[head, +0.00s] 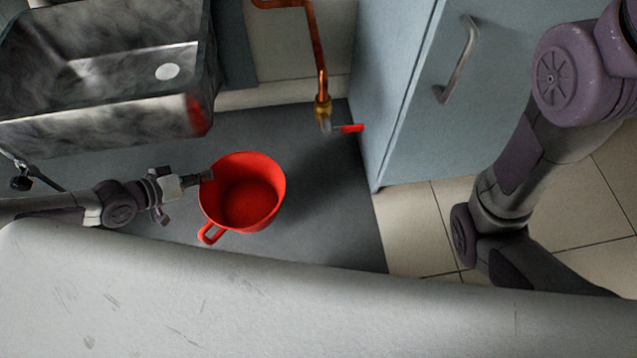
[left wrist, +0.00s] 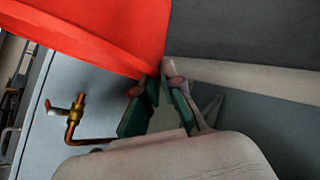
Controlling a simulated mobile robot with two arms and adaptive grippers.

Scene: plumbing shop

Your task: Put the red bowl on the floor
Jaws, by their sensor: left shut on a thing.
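The red bowl (head: 243,197), which has a loop handle at its lower left, shows in the head view over a dark grey area of floor (head: 325,235). My left gripper (head: 207,177) comes in from the left and is shut on the bowl's left rim. In the left wrist view the two fingers (left wrist: 157,92) meet at the edge of the red bowl (left wrist: 105,30). I cannot tell whether the bowl's underside touches the floor. My right arm shows at the right, but its gripper is hidden from view.
A metal sink (head: 110,70) is at the upper left. A copper pipe (head: 313,45) with a red-handled valve (head: 347,128) hangs beyond the bowl. A blue-grey cabinet (head: 430,90) stands right of it. Light tiles (head: 415,230) lie at the right. A pale surface fills the front.

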